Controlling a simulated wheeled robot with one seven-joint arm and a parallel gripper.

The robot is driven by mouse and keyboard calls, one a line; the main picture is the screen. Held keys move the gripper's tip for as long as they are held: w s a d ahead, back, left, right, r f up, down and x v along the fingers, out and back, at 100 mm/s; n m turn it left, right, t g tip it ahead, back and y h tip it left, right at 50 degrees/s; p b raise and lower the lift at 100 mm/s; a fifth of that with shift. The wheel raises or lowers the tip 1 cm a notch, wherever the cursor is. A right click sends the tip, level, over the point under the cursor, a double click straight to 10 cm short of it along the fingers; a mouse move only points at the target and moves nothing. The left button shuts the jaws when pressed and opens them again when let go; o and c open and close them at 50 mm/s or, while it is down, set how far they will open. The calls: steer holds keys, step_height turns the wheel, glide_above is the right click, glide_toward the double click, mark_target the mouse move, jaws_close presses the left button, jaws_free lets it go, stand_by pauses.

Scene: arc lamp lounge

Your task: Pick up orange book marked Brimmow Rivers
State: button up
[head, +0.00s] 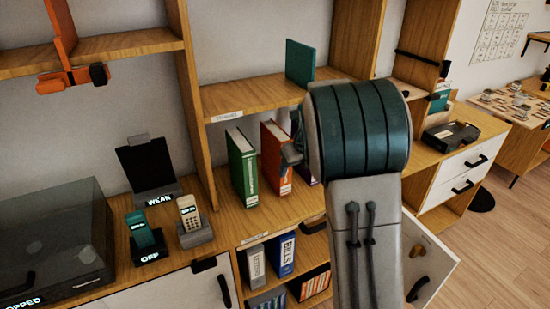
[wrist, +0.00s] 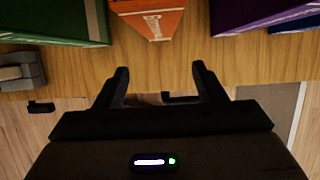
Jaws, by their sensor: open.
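The orange book (head: 275,158) stands upright on the middle shelf, between a green book on its left and a purple book on its right. Its lower spine end (wrist: 155,22) shows at the top of the wrist view, with print too small to read. My gripper (wrist: 160,80) is open and empty in front of the shelf edge, below the orange book in the wrist view and apart from it. In the head view my arm hides most of the gripper; part of it shows just right of the orange book.
The green book (head: 241,165) and purple book (wrist: 250,14) flank the orange one with gaps. A teal book (head: 300,62) stands on the shelf above. Binders, including a blue one (head: 283,254), fill the shelf below. Phones on stands (head: 145,236) sit at left. An open cabinet door (head: 430,262) is at right.

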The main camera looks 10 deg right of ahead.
mark_target(276, 158)
steer(key=w+f, duration=0.1)
steer(key=w+a, duration=0.1)
steer(key=w, duration=0.1)
steer(key=w+f, duration=0.1)
steer(key=shift+w+a+f, duration=0.3)
steer(key=shift+w+f, duration=0.05)
steer(key=shift+w, duration=0.05)
steer(key=shift+c, duration=0.3)
jaws_close()
steer(key=shift+r+p, duration=0.25)
steer(key=shift+p, duration=0.15)
